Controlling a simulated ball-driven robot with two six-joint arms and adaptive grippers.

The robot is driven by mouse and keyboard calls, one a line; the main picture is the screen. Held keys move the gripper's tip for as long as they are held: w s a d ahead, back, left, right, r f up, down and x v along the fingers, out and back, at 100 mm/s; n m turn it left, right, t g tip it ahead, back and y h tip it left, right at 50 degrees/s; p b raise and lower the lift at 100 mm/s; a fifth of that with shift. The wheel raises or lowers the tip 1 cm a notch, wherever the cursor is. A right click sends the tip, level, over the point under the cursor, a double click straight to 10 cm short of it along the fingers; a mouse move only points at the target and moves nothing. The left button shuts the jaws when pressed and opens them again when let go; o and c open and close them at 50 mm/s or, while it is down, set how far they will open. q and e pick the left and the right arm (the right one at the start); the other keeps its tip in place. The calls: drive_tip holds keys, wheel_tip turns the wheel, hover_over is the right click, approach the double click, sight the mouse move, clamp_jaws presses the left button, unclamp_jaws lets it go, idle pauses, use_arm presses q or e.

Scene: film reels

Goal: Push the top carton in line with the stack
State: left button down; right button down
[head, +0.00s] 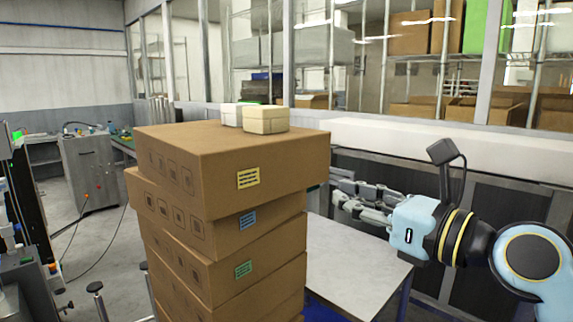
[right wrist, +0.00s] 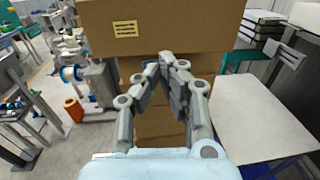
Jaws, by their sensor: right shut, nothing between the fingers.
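The top carton (head: 225,165), brown with a yellow label, lies on a stack of similar cartons (head: 215,262). It juts out to the right past the carton with the blue label (head: 248,220) below it. It also shows in the right wrist view (right wrist: 190,30). My right gripper (head: 335,192) is shut and empty, at the right side of the top carton. In the right wrist view its fingertips (right wrist: 167,58) meet by the top carton's lower edge. I cannot tell whether they touch it. My left gripper is not in view.
A cream box (head: 265,119) and a white box (head: 230,114) sit on the top carton. A pale table (head: 350,265) stands right of the stack, its visible top clear. A grey cabinet (head: 88,175) stands at the left. A long white ledge (head: 450,150) runs behind.

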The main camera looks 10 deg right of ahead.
sight(277, 174)
drive_tip(key=p+x, duration=0.1)
drive_tip(key=x, duration=1.3)
drive_tip(key=shift+s, duration=0.1)
